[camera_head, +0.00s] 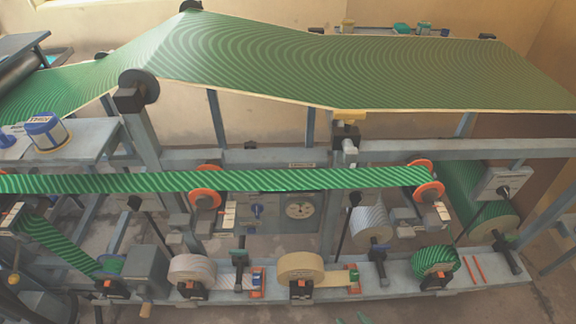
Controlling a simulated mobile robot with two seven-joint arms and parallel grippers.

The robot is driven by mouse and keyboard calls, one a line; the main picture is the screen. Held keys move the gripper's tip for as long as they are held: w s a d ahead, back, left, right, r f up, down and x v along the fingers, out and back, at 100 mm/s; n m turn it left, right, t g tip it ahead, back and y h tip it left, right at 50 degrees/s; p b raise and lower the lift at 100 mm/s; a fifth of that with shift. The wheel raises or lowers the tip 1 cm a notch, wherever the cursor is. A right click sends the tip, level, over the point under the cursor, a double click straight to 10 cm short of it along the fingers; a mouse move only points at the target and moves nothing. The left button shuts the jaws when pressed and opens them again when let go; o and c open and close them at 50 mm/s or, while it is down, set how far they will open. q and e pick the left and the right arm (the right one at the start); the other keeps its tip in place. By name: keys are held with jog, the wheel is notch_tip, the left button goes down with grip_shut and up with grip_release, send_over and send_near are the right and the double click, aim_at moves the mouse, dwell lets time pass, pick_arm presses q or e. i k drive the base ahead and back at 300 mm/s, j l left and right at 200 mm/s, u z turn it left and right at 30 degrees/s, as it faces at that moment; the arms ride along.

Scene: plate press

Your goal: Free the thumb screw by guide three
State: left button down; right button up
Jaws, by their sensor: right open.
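A green striped web (300,181) runs across the machine between an orange-flanged roller (205,187) and another orange-flanged roller (427,183) at right. Two small green tips at the bottom edge appear to be my right gripper (350,319). They are apart with nothing between them, in front of the lower rail and well away from the knobs. My left gripper is not in view.
The lower grey rail (345,292) carries a white roll (192,269), a cream roll (300,268) and a green striped roll (435,262). A wide green sheet (340,70) spans above. A blue-and-white tin (46,132) stands on the left shelf. Floor shows in front.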

aim_at(404, 232)
jog(key=l+z, duration=0.1)
jog(key=z, duration=0.95)
